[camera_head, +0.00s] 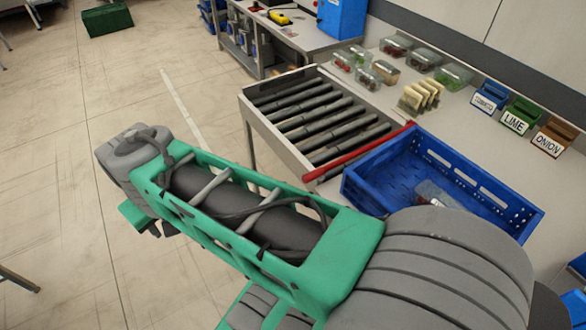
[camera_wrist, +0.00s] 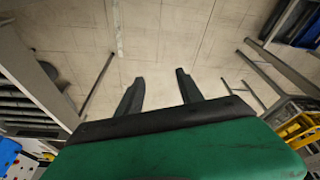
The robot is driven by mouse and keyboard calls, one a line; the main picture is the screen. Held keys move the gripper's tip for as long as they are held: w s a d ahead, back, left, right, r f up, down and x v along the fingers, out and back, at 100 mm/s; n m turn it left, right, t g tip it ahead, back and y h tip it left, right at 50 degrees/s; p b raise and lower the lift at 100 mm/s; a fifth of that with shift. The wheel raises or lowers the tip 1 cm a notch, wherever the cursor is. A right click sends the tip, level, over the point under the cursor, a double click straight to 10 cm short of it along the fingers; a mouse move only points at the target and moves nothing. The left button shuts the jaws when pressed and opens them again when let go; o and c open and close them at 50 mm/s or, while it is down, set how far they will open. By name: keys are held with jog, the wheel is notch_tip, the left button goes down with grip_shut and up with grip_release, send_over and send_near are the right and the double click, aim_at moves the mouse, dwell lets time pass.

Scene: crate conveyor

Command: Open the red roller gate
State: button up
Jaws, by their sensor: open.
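The red roller gate (camera_head: 358,152) is a long red bar lying across the near end of the roller conveyor (camera_head: 320,112), between the rollers and a blue crate (camera_head: 475,180). My gripper's two fingers show in the wrist view (camera_wrist: 160,88), apart, with only floor between them. In the head view my green and grey arm reaches to the left, in front of the conveyor, and its end is over the floor, away from the gate. The gate's left end is close behind my arm in the picture. I cannot make out the gate in the wrist view.
The steel counter holds clear food boxes (camera_head: 397,46), bread slices (camera_head: 421,96) and labelled bins including LIME (camera_head: 517,117) and ONION (camera_head: 553,137). Another workbench (camera_head: 290,35) stands behind. A green crate (camera_head: 107,19) sits on the floor. The floor at left is mostly clear.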

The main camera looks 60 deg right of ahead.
jog(key=d+m+g+h+b, duration=0.1)
jog(key=d+m+g+b, duration=0.15)
jog(key=d+m, duration=0.95)
jog(key=m+g+y+b, duration=0.2)
jog(key=m+g+y, duration=0.1)
jog(key=m, duration=0.7)
send_over(315, 171)
jog(key=w, duration=0.2)
jog(key=f, duration=0.1)
jog(key=b+x, duration=0.3)
jog(key=x, duration=0.2)
jog(key=b+x, duration=0.2)
jog(key=shift+s+d+f+b, duration=0.15)
jog(key=shift+d+f+b, duration=0.15)
jog(key=shift+d, duration=0.1)
jog(key=shift+r, duration=0.1)
grip_shut()
